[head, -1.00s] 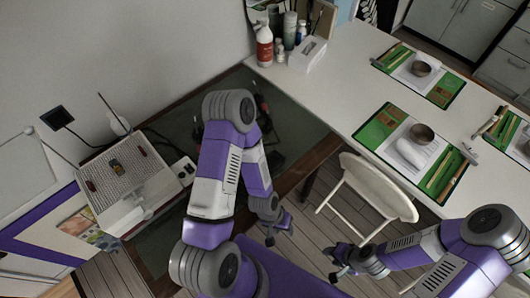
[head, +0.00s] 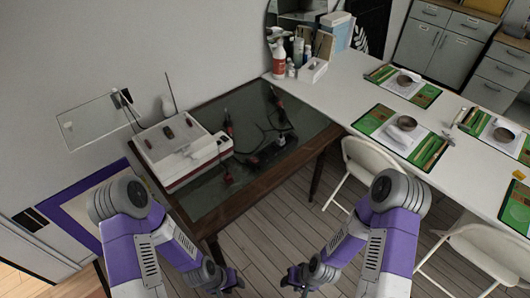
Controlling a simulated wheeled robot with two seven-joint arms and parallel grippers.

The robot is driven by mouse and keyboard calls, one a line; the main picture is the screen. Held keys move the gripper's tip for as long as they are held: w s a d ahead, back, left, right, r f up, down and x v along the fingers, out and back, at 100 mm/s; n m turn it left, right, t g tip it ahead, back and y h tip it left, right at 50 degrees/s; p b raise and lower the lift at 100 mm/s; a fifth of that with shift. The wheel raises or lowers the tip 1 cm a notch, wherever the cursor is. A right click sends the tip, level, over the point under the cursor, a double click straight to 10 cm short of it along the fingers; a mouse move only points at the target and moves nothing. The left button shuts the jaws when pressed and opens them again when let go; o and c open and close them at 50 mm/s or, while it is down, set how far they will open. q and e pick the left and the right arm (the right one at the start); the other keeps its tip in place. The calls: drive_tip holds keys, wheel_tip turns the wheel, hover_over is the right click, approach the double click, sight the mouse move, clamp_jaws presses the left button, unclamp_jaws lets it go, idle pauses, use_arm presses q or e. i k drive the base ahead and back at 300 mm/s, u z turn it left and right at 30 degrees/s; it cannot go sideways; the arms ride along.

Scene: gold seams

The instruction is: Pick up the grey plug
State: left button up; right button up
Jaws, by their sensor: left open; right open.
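A dark power strip (head: 266,154) lies on the dark glass-topped table (head: 215,198). A small light grey piece (head: 282,141) sits at its right end; it may be the grey plug, but it is too small to tell. Dark cables with red parts (head: 229,127) lie around the strip. My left gripper (head: 234,282) is open and empty, low in front of the table's near edge. My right gripper (head: 292,282) is open and empty to its right, over the floor. Both are well apart from the strip.
A white and red box-like device (head: 183,150) stands at the table's left. A long white table (head: 345,92) with green mats (head: 388,133) adjoins on the right. White folding chairs (head: 375,165) stand in front of it. The wooden floor between is clear.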

sight(280, 141)
drive_tip(key=z, duration=0.4)
drive_tip(key=i, duration=0.8)
drive_tip(key=z, duration=1.85)
drive_tip(key=i, duration=1.2)
drive_tip(key=u, duration=3.15)
